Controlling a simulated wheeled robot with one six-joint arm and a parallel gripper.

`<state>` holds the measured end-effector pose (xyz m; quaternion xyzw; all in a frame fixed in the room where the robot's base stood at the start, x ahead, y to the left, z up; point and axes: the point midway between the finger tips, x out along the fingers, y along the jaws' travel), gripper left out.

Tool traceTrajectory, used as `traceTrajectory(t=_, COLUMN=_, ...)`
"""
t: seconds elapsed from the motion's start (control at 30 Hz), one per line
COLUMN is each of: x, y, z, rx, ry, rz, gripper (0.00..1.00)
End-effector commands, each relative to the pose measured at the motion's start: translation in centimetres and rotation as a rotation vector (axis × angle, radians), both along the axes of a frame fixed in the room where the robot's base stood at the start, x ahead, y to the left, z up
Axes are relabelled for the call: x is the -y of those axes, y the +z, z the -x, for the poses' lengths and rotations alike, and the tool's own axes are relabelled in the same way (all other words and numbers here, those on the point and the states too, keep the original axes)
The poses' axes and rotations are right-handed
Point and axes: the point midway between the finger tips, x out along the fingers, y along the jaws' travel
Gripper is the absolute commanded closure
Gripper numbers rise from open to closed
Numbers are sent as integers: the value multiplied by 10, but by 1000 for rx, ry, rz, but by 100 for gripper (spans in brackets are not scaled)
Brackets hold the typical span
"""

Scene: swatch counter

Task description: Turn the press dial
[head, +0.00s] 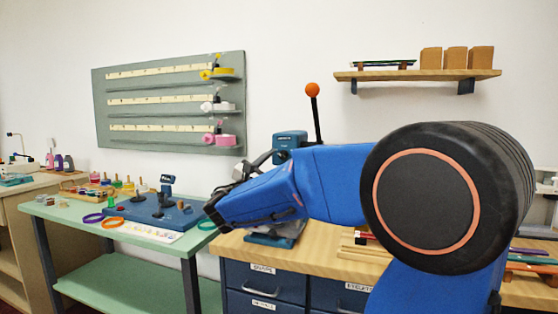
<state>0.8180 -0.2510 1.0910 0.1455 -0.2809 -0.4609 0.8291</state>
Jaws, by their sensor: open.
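The blue press (290,138) stands on the wooden counter, with a black lever topped by an orange ball (312,90). Its base shows below my arm (278,238). My blue arm crosses in front of the press and hides its middle. I cannot make out the dial. My gripper (238,178) is at the arm's left end, dark and partly hidden by the arm's last link. It is open, just left of the press in the picture. I cannot tell whether it touches the press.
The wooden counter (330,262) has blue drawers below. A green table (70,212) at left holds a blue board with tools, coloured rings and small jars. A grey wall panel (125,85) with spools hangs behind. A wall shelf (400,75) holds boxes at upper right.

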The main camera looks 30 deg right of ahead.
Motion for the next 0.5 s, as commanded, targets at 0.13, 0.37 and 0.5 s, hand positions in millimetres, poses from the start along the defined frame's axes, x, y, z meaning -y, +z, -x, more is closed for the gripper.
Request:
traceTrajectory(t=0.13, x=8, y=3, z=-4, rx=0, ry=-1, rz=-1, gripper=58)
traceTrajectory(t=0.37, x=10, y=4, z=-5, rx=-1, ry=0, rz=0, gripper=58)
traceTrajectory(t=0.5, x=10, y=4, z=-5, rx=-1, ry=1, rz=-1, gripper=63)
